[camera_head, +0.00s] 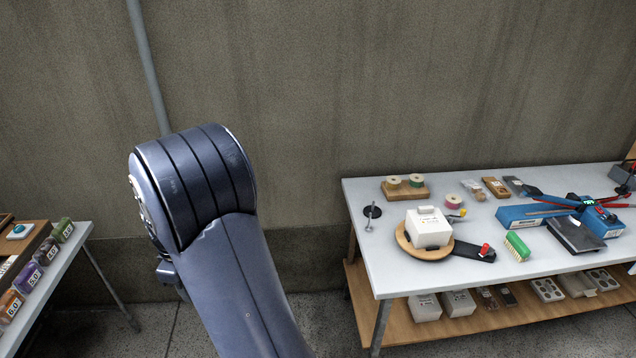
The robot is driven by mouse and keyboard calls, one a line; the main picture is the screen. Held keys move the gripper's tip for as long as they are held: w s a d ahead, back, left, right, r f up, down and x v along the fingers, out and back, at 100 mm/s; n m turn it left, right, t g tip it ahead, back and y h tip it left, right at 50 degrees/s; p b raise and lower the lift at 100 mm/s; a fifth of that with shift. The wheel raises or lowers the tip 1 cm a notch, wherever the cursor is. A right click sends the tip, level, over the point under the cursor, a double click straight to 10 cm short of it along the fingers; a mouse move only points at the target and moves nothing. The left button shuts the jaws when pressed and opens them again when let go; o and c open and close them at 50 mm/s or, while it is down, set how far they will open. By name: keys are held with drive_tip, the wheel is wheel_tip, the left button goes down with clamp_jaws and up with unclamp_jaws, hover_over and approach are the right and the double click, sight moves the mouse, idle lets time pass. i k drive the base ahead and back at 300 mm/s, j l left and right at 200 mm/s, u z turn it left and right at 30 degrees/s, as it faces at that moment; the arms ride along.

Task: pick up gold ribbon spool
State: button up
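Two small ribbon spools stand on a wooden block (406,193) at the back left of the white table on the right. The left one looks gold (393,183); the right one has a green band (416,181). A pink-red spool (453,202) stands apart from the block, to its right. The spools are small in the view, so their colours are not certain. My arm rises in the left middle, well left of the table. My gripper does not show.
A white box (428,227) sits on a round wooden board (404,242) near the table's (390,275) front left. A green brush (517,246) and a blue scale (535,213) lie further right. Another table (62,272) with labelled blocks stands at far left; floor lies between.

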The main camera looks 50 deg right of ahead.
sight(392, 182)
drive_tip(key=i+j+z, duration=0.2)
drive_tip(key=i, duration=0.25)
drive_tip(key=i+j+z, duration=0.2)
drive_tip(key=i, duration=0.2)
drive_tip(key=i+l+z, duration=0.15)
drive_tip(key=z, duration=0.3)
drive_tip(key=i+z, duration=0.6)
drive_tip(key=z, duration=0.25)
drive_tip(key=i+j+z, duration=0.15)
drive_tip(key=z, duration=0.3)
drive_tip(key=i+l+z, duration=0.1)
drive_tip(key=i+z, duration=0.75)
drive_tip(key=i+j+z, duration=0.15)
drive_tip(key=i+z, duration=0.15)
drive_tip(key=z, duration=0.15)
